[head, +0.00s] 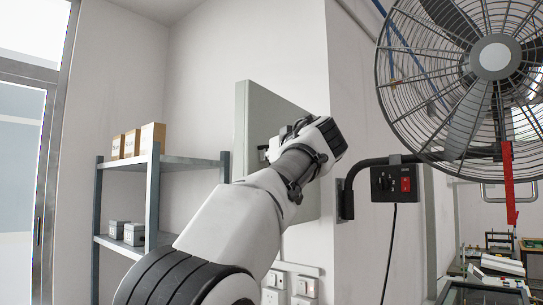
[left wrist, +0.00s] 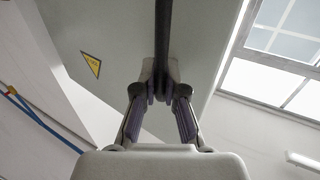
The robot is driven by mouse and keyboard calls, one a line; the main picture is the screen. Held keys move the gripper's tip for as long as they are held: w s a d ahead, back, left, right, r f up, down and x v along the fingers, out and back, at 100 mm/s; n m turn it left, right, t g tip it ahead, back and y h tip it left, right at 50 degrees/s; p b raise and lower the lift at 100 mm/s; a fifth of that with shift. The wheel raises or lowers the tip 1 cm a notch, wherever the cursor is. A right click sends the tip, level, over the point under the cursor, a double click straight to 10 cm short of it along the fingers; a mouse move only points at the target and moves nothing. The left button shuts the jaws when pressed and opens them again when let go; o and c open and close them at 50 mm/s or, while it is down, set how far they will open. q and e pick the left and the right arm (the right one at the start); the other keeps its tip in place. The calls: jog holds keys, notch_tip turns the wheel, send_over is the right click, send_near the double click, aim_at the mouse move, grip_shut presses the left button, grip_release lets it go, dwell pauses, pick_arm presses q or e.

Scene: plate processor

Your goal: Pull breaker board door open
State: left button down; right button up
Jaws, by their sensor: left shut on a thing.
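The grey breaker board (head: 253,107) hangs on the white wall in the middle of the head view. Its door (left wrist: 110,22) fills the upper middle of the left wrist view, with a yellow warning triangle (left wrist: 91,64) on it. A dark upright handle bar (left wrist: 163,30) runs down the door. My left gripper (left wrist: 161,92) is shut on this handle. In the head view my left gripper (head: 267,151) is at the board's front, and my arm hides much of the door. I cannot tell whether the door stands ajar. My right gripper is not in view.
A large caged fan (head: 494,57) on a wall bracket stands close on the right, with a switch box (head: 396,183) below it. A shelf (head: 153,198) with cardboard boxes (head: 152,138) is at the left. Wall sockets (head: 303,285) sit under the board.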

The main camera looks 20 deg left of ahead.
pick_arm(q)
jog(key=shift+d+r, duration=0.1)
jog(key=shift+a, duration=0.25)
jog(key=c, duration=1.2)
grip_release()
jog(key=shift+s, duration=0.1)
jog(key=shift+c, duration=0.2)
jog(key=shift+s+d, duration=0.1)
jog(key=shift+d, duration=0.05)
jog(key=v, duration=1.2)
